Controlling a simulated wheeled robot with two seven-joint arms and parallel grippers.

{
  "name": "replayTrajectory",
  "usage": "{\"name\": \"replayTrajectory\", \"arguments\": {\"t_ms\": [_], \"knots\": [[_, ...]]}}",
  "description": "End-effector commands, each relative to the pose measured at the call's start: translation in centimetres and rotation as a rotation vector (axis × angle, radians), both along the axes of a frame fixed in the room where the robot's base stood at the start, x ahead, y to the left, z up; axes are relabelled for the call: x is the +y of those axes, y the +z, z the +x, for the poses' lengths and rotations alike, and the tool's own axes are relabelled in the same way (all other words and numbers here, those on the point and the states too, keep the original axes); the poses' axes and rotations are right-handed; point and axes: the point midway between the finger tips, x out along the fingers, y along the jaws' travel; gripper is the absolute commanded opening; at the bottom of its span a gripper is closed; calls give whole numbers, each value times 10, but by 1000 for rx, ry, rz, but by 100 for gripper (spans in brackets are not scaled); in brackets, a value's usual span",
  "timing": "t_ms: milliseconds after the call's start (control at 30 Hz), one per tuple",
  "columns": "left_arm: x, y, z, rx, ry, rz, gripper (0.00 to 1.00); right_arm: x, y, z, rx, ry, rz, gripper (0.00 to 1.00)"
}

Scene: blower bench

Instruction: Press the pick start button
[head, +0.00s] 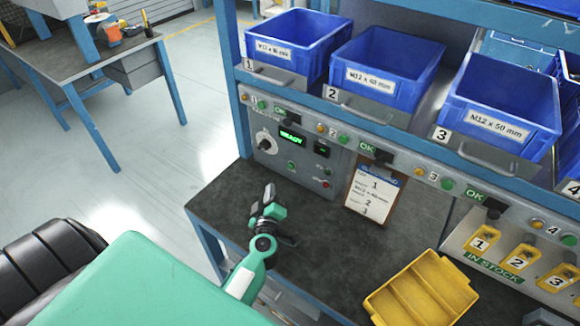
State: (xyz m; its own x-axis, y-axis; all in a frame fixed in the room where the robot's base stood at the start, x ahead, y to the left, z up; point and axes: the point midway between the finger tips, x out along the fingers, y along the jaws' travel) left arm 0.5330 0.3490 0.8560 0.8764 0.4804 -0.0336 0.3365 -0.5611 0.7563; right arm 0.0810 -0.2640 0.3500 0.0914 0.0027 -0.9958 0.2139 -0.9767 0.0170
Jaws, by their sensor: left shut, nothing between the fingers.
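A grey control panel (300,158) is set into the bench's upright back, with a lit green display (293,137) that seems to read READY. Below the display are a small green button (291,165) and a red button (325,184); a black knob (265,144) is at left. I cannot read which is labelled pick start. My left gripper (269,197) is shut and empty, above the dark benchtop, in front of and below the panel, apart from the buttons. My right gripper is not in view.
A clipboard (375,190) leans right of the panel. A yellow divided tray (422,290) lies on the benchtop (330,240) at front right.

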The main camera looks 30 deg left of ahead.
Motion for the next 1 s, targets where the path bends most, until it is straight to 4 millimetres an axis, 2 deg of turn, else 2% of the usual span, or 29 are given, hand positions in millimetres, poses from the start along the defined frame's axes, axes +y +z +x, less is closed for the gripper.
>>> {"name": "replayTrajectory", "arguments": {"t_ms": [167, 567, 767, 1000], "knots": [[10, -11, -3, 20, 65, -32, 0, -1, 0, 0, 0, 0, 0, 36], [11, -12, -1, 22, 69, -33, 0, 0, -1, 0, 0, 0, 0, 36], [9, -13, 15, 19, 69, -34, 0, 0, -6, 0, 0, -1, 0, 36], [6, -14, 50, 19, 68, -34, 0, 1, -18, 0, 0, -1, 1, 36]]}}
